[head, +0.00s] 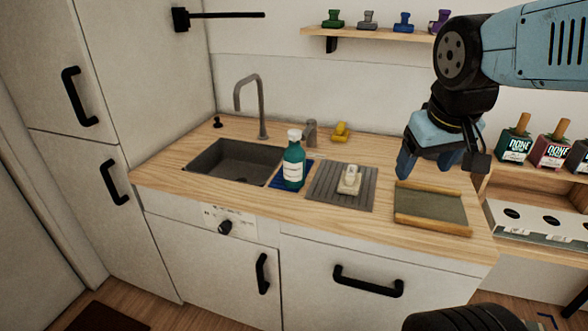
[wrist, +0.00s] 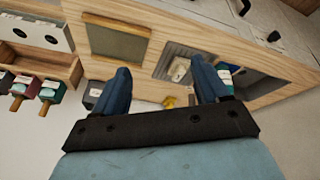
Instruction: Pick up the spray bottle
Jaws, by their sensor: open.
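A teal bottle (head: 293,168) with a white cap and white label stands upright on a blue mat just right of the sink. It is the thing most like the spray bottle, though I cannot make out a trigger. In the wrist view this teal bottle (wrist: 226,77) shows beside the right finger, partly hidden by it. My gripper (head: 436,163) is open and empty, above the right part of the counter and apart from the bottle, to its right. In the wrist view my gripper (wrist: 160,68) has its two blue fingers spread wide.
A grey ribbed mat (head: 325,192) with a small cream object (head: 349,180) lies right of the bottle. A wood-edged tray (head: 431,209) lies below my gripper. The sink (head: 232,161) and tall faucet (head: 260,105) are left. A yellow object (head: 340,132) sits behind.

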